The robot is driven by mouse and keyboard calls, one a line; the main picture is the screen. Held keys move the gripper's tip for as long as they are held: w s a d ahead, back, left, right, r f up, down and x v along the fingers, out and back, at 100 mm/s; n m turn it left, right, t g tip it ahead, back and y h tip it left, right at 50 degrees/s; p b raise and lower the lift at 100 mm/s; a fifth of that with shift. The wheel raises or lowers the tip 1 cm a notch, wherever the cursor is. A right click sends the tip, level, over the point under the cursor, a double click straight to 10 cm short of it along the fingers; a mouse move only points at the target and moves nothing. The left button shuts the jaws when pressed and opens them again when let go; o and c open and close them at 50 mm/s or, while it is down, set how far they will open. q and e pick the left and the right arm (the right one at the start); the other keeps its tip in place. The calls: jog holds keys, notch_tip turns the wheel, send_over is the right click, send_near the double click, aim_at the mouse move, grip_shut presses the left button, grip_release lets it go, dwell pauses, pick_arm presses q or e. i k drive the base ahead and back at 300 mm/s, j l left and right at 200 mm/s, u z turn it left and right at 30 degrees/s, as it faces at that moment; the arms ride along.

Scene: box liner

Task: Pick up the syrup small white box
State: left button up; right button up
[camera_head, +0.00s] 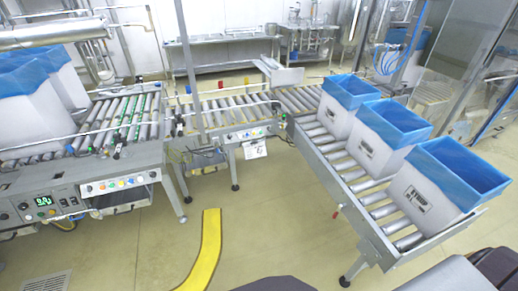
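Three white boxes with blue liners stand in a row on the right roller conveyor. The nearest box (428,204) is at the lower right, the middle box (371,151) is behind it, and the far box (335,117) is at the back. Their blue liners are folded over the rims and stand open at the top. Dark printed marks show on the nearer boxes, but I cannot read them, so I cannot tell which is the syrup box. Neither gripper is in view, and nothing is touching the boxes.
The right roller conveyor (378,213) runs toward the lower right and joins a middle conveyor (225,113). More blue-lined boxes (32,115) stand on the left machine. A yellow floor strip (208,250) crosses otherwise clear floor. Glass panels stand behind the boxes at right.

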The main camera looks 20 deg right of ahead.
aim_at(441, 182)
jog(key=i+z, duration=0.15)
jog(key=z, duration=0.25)
jog(key=i+z, duration=0.1)
jog(key=z, duration=0.3)
jog(key=i+j+z, duration=0.15)
jog(key=z, duration=0.25)
jog(key=i+j+z, duration=0.1)
jog(key=z, duration=0.3)
jog(key=j+z, duration=0.2)
jog(key=z, duration=0.2)
jog(key=i+j, duration=0.05)
